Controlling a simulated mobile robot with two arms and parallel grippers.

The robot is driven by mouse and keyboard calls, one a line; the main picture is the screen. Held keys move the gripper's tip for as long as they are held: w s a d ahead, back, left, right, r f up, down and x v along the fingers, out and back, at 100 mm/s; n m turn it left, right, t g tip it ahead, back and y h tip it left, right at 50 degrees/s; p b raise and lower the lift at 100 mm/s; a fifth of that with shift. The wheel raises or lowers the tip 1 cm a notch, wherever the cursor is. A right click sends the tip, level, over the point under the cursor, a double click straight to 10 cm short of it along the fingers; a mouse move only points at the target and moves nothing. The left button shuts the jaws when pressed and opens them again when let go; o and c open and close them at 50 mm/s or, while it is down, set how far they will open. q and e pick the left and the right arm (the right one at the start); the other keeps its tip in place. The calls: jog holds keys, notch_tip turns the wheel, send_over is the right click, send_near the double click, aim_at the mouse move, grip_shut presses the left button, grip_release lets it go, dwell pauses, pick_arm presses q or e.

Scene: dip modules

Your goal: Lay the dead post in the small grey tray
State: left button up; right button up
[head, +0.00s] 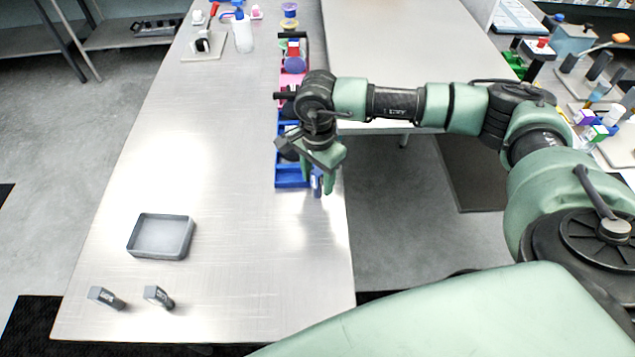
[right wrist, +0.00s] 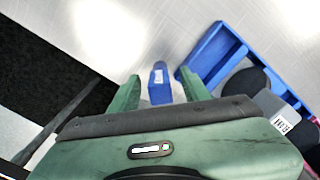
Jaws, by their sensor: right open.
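The small grey tray (head: 162,236) lies empty on the left part of the steel table. My right gripper (head: 317,188) is open and points down near the table's right edge. An upright blue post (right wrist: 160,84) with a pale mark on its side stands between its fingers, with gaps visible beside it; it also shows in the head view (head: 317,180). Two dark grey posts, one left (head: 106,298) and one right (head: 158,296), are in front of the tray. I cannot tell from a label which post is the dead one. My left gripper is out of view.
A blue bin (head: 291,176) stands beside my right gripper, also in the right wrist view (right wrist: 208,55). More coloured bins line the table's right edge behind it. A white bottle (head: 242,32) stands at the back. The table between tray and gripper is clear.

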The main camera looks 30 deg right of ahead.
grip_shut()
jog(key=shift+r, duration=0.1)
jog(key=shift+w+r+b, duration=0.1)
jog(key=shift+r+b, duration=0.2)
jog(key=shift+r, duration=0.3)
notch_tip(320, 180, up, 19)
jog(key=b, duration=0.4)
jog(key=shift+f+b, duration=0.15)
jog(key=shift+b, duration=0.15)
